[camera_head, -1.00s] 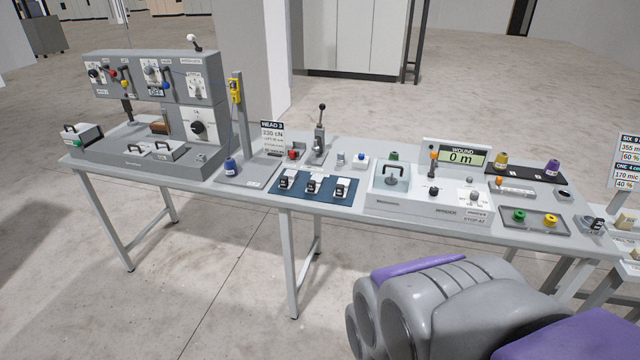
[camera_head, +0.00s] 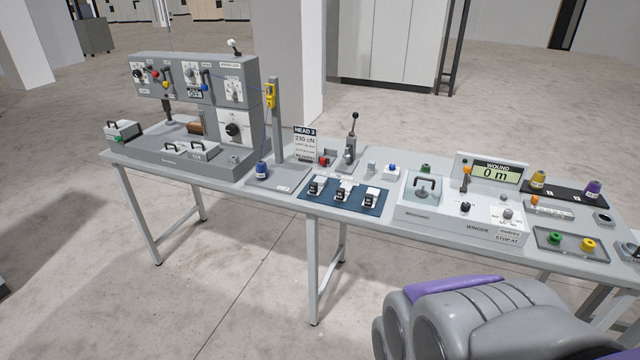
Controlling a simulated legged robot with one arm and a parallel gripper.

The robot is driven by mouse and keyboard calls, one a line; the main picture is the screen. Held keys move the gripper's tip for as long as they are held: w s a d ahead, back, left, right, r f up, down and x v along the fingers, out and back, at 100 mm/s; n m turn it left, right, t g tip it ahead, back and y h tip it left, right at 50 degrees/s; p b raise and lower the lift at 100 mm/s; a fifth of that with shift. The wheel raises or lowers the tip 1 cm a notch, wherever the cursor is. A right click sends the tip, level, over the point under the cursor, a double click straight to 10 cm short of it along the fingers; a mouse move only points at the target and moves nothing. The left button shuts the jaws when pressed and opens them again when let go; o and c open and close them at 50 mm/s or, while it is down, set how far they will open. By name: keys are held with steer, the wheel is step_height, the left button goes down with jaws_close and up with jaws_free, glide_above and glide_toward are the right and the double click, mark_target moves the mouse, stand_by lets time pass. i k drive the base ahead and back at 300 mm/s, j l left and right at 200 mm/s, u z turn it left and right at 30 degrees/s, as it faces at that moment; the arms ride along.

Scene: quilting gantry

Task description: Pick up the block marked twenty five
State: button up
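Several small black-and-white blocks, including a left block (camera_head: 316,187), a middle block (camera_head: 343,192) and a right block (camera_head: 371,198), stand in a row on a dark blue mat (camera_head: 322,202) at the middle of the table. Their marks are too small to read, so I cannot tell which one is marked twenty five. My grey and purple arm fills the lower right, in front of the table and well apart from the blocks. My gripper's fingers are not visible.
The long grey table (camera_head: 284,207) holds a control machine (camera_head: 196,80) at left and a winder box (camera_head: 458,217) right of the mat. A HEAD 3 sign (camera_head: 305,144) and a lever (camera_head: 352,140) stand behind the blocks. The floor before the table is clear.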

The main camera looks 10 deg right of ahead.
mark_target(317, 186)
steer(key=i+j, duration=0.2)
steer(key=i, duration=0.3)
steer(key=i+j+u, duration=0.1)
steer(key=i, duration=0.4)
steer(key=i+j, duration=0.2)
steer(key=i, duration=0.3)
